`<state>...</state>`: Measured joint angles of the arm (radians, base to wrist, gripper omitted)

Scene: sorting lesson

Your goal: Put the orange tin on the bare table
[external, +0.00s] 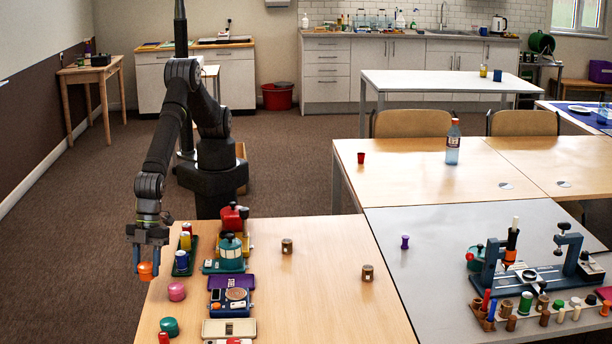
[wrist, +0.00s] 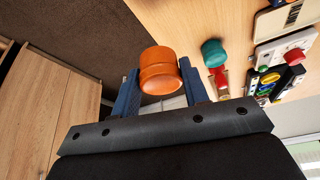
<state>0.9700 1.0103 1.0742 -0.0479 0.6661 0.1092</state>
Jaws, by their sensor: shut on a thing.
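The orange tin (external: 146,271) is a small round tin with a lid. My gripper (external: 141,262) is shut on it near the left edge of the wooden table (external: 330,290). In the wrist view the orange tin (wrist: 160,72) sits between the two blue fingers of my gripper (wrist: 160,88). I cannot tell from these frames whether the tin touches the table or hangs just beside its edge.
A pink tin (external: 177,291) and a teal tin (external: 169,327) stand nearby on the table. A tray with coloured cylinders (external: 183,262) and several devices, one blue (external: 231,298), stand to the right. The table's middle is mostly clear around two brown pieces (external: 287,246).

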